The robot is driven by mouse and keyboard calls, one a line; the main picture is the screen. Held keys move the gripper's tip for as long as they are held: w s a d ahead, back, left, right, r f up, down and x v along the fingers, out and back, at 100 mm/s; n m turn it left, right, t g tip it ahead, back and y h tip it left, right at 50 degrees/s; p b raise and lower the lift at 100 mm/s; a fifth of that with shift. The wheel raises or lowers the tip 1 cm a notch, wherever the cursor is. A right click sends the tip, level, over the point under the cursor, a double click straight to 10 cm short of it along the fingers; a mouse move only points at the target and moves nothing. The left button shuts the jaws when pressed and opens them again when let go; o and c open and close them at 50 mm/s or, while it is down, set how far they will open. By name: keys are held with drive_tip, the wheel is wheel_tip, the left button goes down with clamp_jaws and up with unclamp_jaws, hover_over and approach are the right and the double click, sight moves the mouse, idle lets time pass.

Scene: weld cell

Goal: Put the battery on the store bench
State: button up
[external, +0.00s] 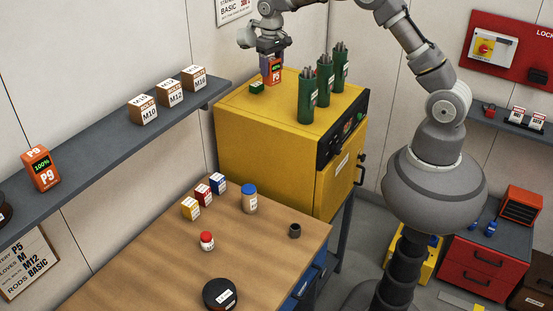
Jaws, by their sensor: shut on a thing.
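An orange battery marked P5 with a green display (273,74) is upright in my gripper (271,57), over the back part of the yellow cabinet's top (240,108). My gripper points down and is shut on the battery's upper part. I cannot tell whether the battery's bottom touches the cabinet top. A second orange battery, marked P9 and 100% (42,168), stands on the grey wall shelf (105,145) at left. A wooden-topped bench (140,245) is at the front; no label shows whether it is the store bench.
The wooden bench holds small boxes (203,194), a tan jar (250,198), a red-capped bottle (207,241), a dark cup (295,231) and a black disc (220,294).

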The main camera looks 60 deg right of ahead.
wheel_tip(320, 180, up, 5)
drive_tip(key=shift+f, duration=0.1)
drive_tip(key=s+a+n+b, duration=0.1)
drive_tip(key=s+a+b, duration=0.45)
drive_tip(key=a, duration=0.25)
drive_tip(key=s+a+b, duration=0.4)
drive_tip(key=a+b, duration=0.2)
drive_tip(key=a, duration=0.3)
drive_tip(key=s+a+n+b, duration=0.1)
drive_tip(key=s+a+b, duration=0.35)
drive_tip(key=a, duration=0.35)
drive_tip(key=s+a+b, duration=0.7)
drive_tip(key=s+b, duration=0.1)
drive_tip(key=s, duration=0.4)
wheel_tip(320, 180, down, 40)
drive_tip(key=shift+n, duration=0.3)
drive_tip(key=w+a, duration=0.3)
drive_tip(key=w, duration=0.1)
drive_tip(key=w+a+f+b, duration=0.1)
drive_tip(key=w+a, duration=0.2)
drive_tip(key=w, duration=0.1)
drive_tip(key=w+a+b, duration=0.1)
drive_tip(key=w+a, duration=0.3)
drive_tip(key=shift+f, duration=0.4)
wheel_tip(320, 180, down, 3)
drive_tip(key=shift+f+b, duration=0.1)
drive_tip(key=shift+b, duration=0.65)
